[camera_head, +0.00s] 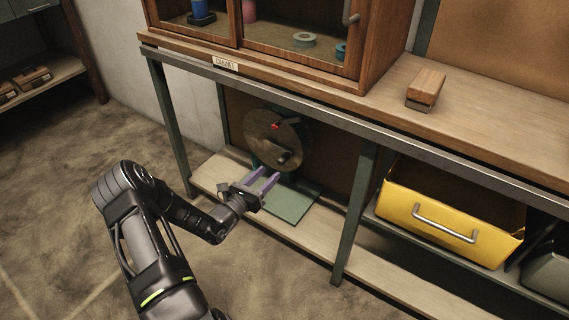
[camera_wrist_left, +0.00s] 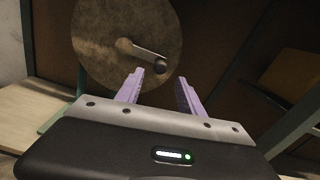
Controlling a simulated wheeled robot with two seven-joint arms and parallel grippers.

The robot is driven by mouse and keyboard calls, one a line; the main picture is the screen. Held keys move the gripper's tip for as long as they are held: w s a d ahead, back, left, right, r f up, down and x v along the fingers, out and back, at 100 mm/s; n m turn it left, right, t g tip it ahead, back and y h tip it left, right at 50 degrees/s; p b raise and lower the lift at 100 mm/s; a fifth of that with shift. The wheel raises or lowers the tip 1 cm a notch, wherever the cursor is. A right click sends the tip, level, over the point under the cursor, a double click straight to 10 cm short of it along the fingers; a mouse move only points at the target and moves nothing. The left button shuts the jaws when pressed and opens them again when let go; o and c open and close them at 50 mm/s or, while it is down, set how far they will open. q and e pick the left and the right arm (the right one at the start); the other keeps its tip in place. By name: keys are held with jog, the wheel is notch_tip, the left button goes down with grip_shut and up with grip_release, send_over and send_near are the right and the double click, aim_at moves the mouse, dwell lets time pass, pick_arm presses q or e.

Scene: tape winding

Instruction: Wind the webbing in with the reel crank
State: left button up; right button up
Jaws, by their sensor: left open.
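The reel (camera_head: 262,137) is a round, worn brown disc standing upright under the workbench. It also fills the upper left of the left wrist view (camera_wrist_left: 100,45). Its crank (camera_wrist_left: 145,50) is a short metal arm from the hub to a dark knob (camera_wrist_left: 161,67); the crank also shows on the disc in the head view (camera_head: 283,156). My left gripper (camera_head: 267,178) is open and empty, its purple fingers pointing at the reel just short of the knob. In the left wrist view the knob appears between and slightly beyond the fingertips (camera_wrist_left: 159,76). I cannot make out any webbing. My right gripper is out of view.
A green base plate (camera_head: 291,204) lies on the lower shelf (camera_head: 330,238) under the reel. A bench leg (camera_head: 352,215) and a yellow drawer bin (camera_head: 450,213) stand to the right. The bench top (camera_head: 480,118) overhangs the reel and holds a wooden block (camera_head: 426,88) and a cabinet (camera_head: 385,45).

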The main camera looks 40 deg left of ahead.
aim_at(279, 164)
pick_arm(q)
jog(key=w+b, duration=0.2)
jog(key=w, duration=0.5)
jog(key=shift+f+b, duration=0.1)
jog(key=shift+b, duration=0.25)
jog(key=shift+w, duration=0.35)
jog(key=shift+c, duration=0.4)
grip_shut()
dwell(0.4)
